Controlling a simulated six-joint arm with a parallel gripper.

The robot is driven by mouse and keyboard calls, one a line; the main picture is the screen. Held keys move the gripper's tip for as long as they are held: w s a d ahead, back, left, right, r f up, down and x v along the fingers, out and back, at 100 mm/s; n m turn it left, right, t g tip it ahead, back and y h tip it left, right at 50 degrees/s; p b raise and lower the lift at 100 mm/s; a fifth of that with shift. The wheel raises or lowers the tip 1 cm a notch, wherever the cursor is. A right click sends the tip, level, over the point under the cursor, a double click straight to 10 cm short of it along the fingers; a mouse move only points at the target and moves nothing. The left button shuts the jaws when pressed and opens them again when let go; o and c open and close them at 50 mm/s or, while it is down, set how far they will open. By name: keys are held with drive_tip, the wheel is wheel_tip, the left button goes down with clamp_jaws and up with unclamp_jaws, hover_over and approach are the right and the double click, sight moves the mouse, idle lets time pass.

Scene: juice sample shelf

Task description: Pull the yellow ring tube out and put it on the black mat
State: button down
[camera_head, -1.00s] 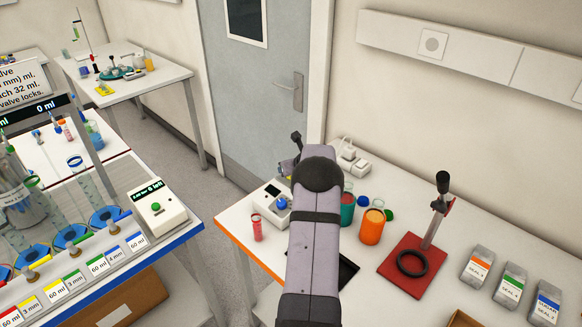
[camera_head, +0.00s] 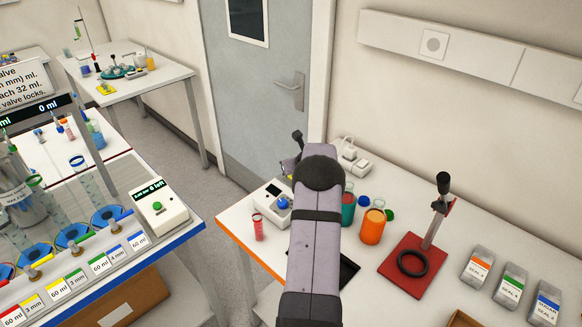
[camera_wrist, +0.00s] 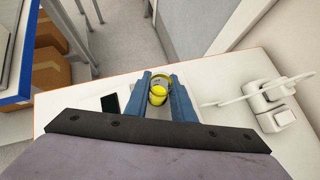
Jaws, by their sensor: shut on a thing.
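The yellow ring tube (camera_wrist: 158,94) shows in the wrist view between the two blue fingers of my gripper (camera_wrist: 160,88), which is shut on it. I look down on its yellow rim; its lower end is hidden, so I cannot tell whether it still sits in a holder. In the head view my arm hides the gripper and the tube. The black mat (camera_head: 349,270) lies on the white table in the head view, mostly hidden behind my arm.
A white device (camera_head: 267,199) and a red-rimmed tube (camera_head: 258,228) stand left of my arm. An orange jar (camera_head: 373,227), a green jar (camera_head: 348,210) and a red stand (camera_head: 410,272) are to the right. A white plug with cable (camera_wrist: 272,105) lies right of the gripper.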

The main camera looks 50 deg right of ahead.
drive_tip(key=shift+r+p, duration=0.55)
drive_tip(key=shift+r, duration=0.1)
idle(0.5)
drive_tip(key=shift+r+p, duration=2.4)
drive_tip(key=shift+r, duration=0.2)
drive_tip(key=shift+s, duration=0.4)
drive_tip(key=s+a+n+y+b, duration=0.25)
drive_tip(key=s+b, duration=0.35)
drive_tip(key=s, duration=0.9)
drive_tip(key=s+a+n+y+b, duration=0.15)
drive_tip(key=s+a+b, duration=0.35)
drive_tip(key=s+a, duration=0.7)
drive_tip(key=shift+n+t, duration=0.3)
drive_tip(key=shift+t, duration=0.1)
drive_tip(key=shift+w+f+p, duration=0.15)
drive_tip(key=shift+f+p, duration=0.2)
drive_tip(key=shift+f, duration=1.95)
drive_tip(key=shift+w+f+p, duration=0.1)
drive_tip(key=shift+f+p, duration=0.25)
drive_tip(key=shift+f, duration=1.9)
